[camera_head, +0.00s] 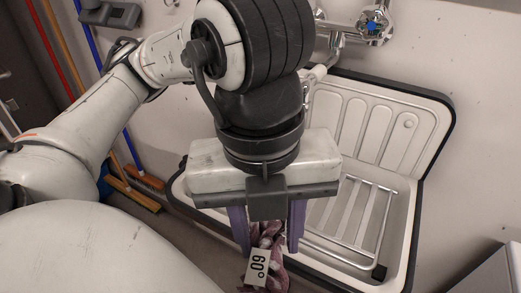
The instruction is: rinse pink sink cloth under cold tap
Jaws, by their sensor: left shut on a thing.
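My left gripper (267,232) points down in front of the sink, with its purple fingers shut on a pink cloth (273,276). The cloth hangs below the fingers and runs out of the bottom of the view. A white tag marked "60°" (258,267) covers part of it. The metal sink (408,130) with its black rim is behind and to the right, partly hidden by my arm. A chrome tap (375,25) with a blue mark is on the wall above it; its spout is partly hidden. I cannot tell if water runs. My right gripper is not in view.
A metal rack (345,245) lies in the front of the sink. Broom handles in red, orange and blue lean at the left, with brush heads (132,195) on the floor. A grey appliance corner (490,275) is at the lower right.

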